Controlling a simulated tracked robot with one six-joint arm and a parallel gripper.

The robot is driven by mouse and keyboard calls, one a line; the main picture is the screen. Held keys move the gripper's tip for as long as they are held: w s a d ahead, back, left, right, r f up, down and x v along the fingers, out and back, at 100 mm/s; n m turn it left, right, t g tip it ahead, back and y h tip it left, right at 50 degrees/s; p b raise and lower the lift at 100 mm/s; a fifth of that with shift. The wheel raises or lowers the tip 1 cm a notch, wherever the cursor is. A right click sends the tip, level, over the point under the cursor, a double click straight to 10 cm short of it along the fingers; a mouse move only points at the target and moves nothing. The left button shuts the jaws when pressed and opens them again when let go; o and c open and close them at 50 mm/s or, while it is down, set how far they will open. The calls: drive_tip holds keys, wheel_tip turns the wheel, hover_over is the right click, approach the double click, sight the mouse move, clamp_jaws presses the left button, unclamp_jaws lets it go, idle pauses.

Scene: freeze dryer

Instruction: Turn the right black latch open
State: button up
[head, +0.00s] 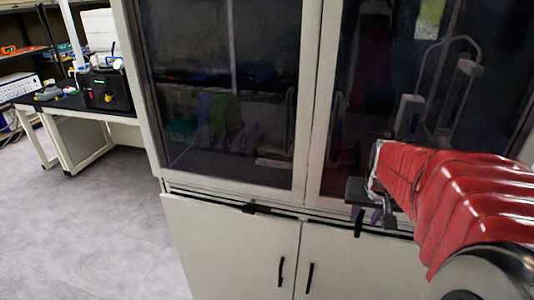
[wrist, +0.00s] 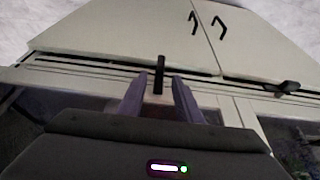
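The right black latch (head: 358,224) hangs vertically on the rail below the right glass door in the head view. In the wrist view, which looks upside down, the same latch (wrist: 160,72) stands upright in the picture, in line with the gap between my fingertips. My gripper (wrist: 156,84) is open, with a finger on each side of the latch's line and visible space between them. I cannot tell whether either finger touches it. In the head view my gripper (head: 372,214) is at the rail beside the latch, partly hidden by my red-sleeved arm.
The left black latch (head: 256,208) lies horizontally on the same rail. Below are white cabinet doors (head: 240,245) with two black handles (head: 281,272). Dark glass doors (head: 225,100) rise above. A black-topped bench (head: 60,103) stands at left, with open grey floor (head: 85,225) before it.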

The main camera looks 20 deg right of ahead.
sight(360, 226)
drive_tip(key=x, duration=0.7)
drive_tip(key=shift+w+d+f, duration=0.1)
drive_tip(key=shift+w+f, duration=0.05)
drive_tip(key=shift+f, duration=0.1)
drive_tip(key=shift+c, duration=0.4)
clamp_jaws()
drive_tip(key=shift+d, duration=0.2)
drive_tip(key=shift+a, duration=0.1)
